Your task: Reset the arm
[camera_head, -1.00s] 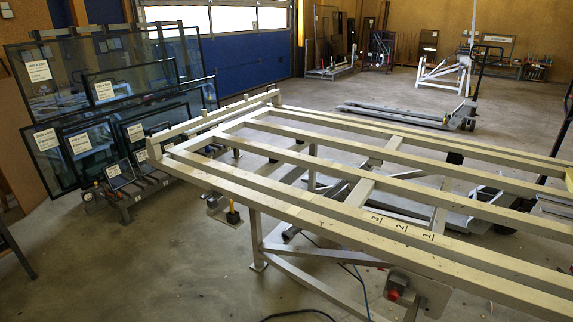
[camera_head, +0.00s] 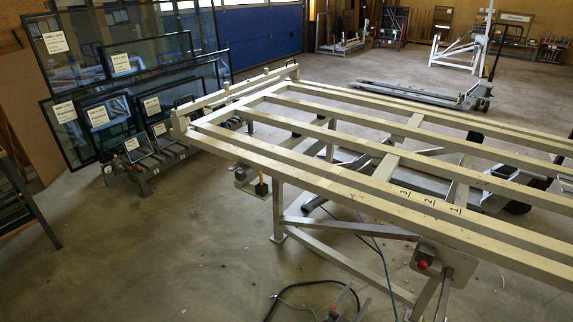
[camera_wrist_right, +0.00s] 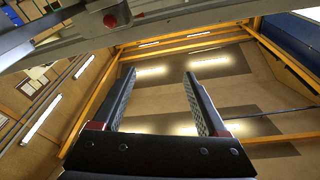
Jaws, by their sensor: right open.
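My right gripper (camera_wrist_right: 158,76) is open in the right wrist view, its two dark ridged fingers apart with nothing between them. The wrist camera looks up toward the ceiling. My left gripper is in no view.
The slatted tilting frame (camera_head: 330,179) fills the right. A red button (camera_head: 422,265) sits on its near leg; a red part also shows overhead in the wrist view (camera_wrist_right: 110,20). Labelled glass panes (camera_head: 85,125) stand at left. A pallet truck (camera_head: 420,94) stands behind. The left floor is clear.

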